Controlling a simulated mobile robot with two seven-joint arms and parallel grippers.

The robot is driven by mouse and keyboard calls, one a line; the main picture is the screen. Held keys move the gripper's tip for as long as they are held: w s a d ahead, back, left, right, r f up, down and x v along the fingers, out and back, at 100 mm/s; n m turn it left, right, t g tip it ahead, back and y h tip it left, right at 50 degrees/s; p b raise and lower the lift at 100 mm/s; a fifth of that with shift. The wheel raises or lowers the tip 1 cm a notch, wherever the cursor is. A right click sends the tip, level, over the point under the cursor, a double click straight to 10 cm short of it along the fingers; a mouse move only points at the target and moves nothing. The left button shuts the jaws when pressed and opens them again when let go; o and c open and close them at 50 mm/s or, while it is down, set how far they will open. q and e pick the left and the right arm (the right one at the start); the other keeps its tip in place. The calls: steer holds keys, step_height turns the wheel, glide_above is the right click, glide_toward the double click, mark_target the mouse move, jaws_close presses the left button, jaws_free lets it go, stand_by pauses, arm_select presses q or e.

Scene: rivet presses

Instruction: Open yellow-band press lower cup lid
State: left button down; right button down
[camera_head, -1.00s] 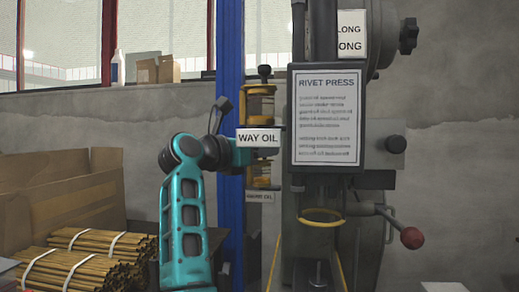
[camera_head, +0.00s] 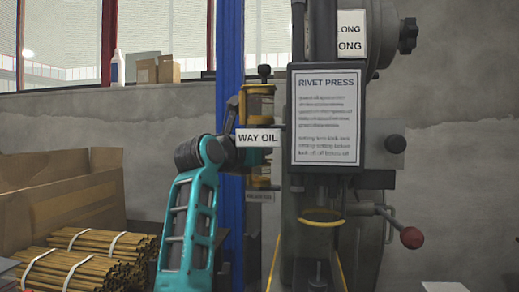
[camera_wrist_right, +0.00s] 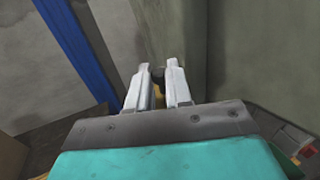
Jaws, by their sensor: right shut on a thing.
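The rivet press (camera_head: 326,115) has a yellow band (camera_head: 321,217) around its spindle. Two amber oil cups hang at its left side. The upper cup (camera_head: 260,105) is above a "WAY OIL" label (camera_head: 257,138). The lower cup (camera_head: 262,172) is below that label and partly hidden by my arm. My right gripper (camera_head: 252,157) is at the top of the lower cup, partly hidden. In the right wrist view its fingers (camera_wrist_right: 158,72) are closed around a small dark knob (camera_wrist_right: 157,72), with yellow just below. Whether the lid is raised cannot be told. My left gripper is out of view.
A blue post (camera_head: 230,60) stands close behind my right arm. A red-knobbed lever (camera_head: 411,237) sticks out at the press's right. A cardboard box (camera_head: 75,195) and bundled rods (camera_head: 95,250) lie at the lower left.

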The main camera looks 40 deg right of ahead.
steer(key=shift+w+d+n+t+y, duration=0.15)
steer(key=shift+n+t+y, duration=0.45)
steer(key=shift+n+t, duration=0.5)
steer(key=shift+f, duration=0.1)
steer(key=c, duration=1.1)
jaws_free()
steer(key=shift+o, duration=0.2)
steer(key=v, duration=0.7)
steer(key=shift+s+a+p, duration=0.2)
steer(key=shift+a+p, duration=0.1)
